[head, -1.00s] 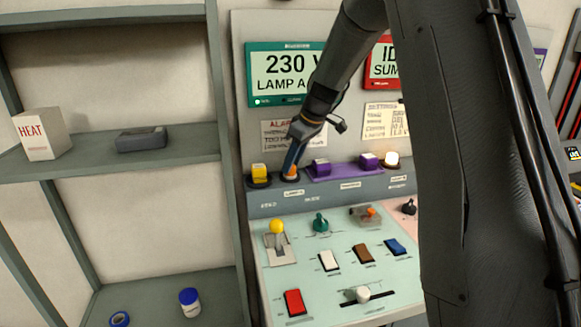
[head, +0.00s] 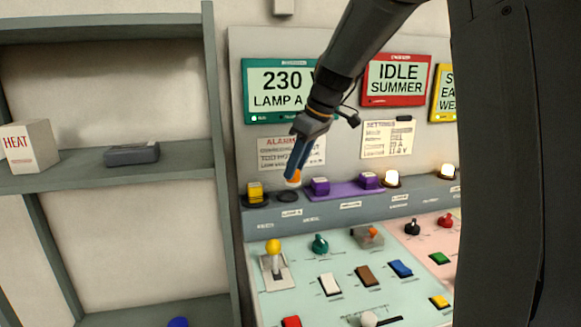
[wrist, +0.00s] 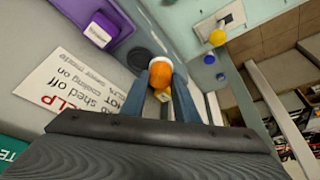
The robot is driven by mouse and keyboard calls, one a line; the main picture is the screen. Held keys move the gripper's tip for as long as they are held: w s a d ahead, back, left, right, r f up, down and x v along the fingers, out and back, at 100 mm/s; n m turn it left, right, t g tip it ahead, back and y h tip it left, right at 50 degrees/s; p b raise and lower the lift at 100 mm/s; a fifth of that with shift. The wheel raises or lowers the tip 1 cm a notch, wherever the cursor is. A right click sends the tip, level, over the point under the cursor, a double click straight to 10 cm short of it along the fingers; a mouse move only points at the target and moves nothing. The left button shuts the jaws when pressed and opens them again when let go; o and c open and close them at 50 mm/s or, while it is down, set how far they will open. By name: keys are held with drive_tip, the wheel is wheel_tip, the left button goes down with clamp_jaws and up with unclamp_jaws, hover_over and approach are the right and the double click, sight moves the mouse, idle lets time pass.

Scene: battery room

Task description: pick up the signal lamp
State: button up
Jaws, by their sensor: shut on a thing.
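My gripper (head: 294,176) is shut on an orange signal lamp (head: 293,179), held just above the grey ledge of the control panel. The wrist view shows the rounded orange lamp (wrist: 159,75) between the tips of both blue fingers (wrist: 160,90). A bare dark round seat (head: 288,196) lies below the lamp on the ledge; it also shows beside the lamp in the wrist view (wrist: 138,58). The lamp appears clear of this seat. The fingers hide part of the lamp in the head view.
A yellow lamp (head: 255,191) stands left of the seat. Two purple blocks (head: 320,186) (head: 368,180) sit on a purple tray (head: 345,192) to the right, with lit white lamps (head: 391,178) (head: 447,171) beyond. Switches and a yellow-knobbed lever (head: 273,247) cover the sloping desk.

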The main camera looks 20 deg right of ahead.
drive_tip(key=s+b, duration=0.2)
drive_tip(key=s, duration=1.1)
drive_tip(key=shift+s+b, duration=0.25)
drive_tip(key=shift+b, duration=0.15)
drive_tip(key=shift+s+a, duration=0.1)
